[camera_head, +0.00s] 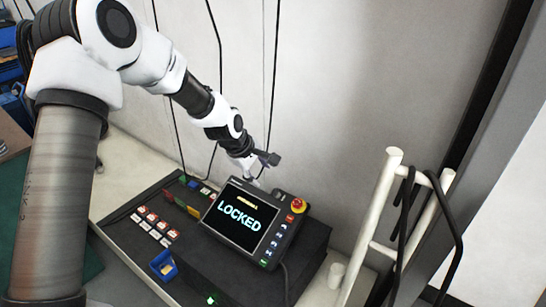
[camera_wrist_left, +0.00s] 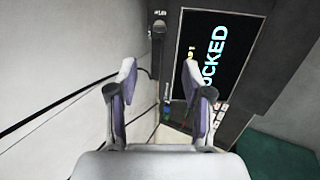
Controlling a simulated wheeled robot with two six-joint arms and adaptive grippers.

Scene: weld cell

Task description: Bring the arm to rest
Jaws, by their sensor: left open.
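My left arm comes in from the left in the head view and reaches down to the control console (camera_head: 300,262). My left gripper (camera_head: 250,172) is near the top edge of the pendant screen (camera_head: 241,216), which reads LOCKED. In the left wrist view my left gripper (camera_wrist_left: 160,92) is open, its two fingers apart with nothing between them. The same screen (camera_wrist_left: 212,60) shows beyond the right finger. Whether the fingers touch the console cannot be told. My right gripper is in neither view.
A red emergency button (camera_head: 298,205) sits right of the screen. Several red and white buttons (camera_head: 152,222) and a blue bin (camera_head: 163,265) are on the console's left. A white rack (camera_head: 377,220) with black cables stands at right. The wall (camera_head: 330,90) is close behind.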

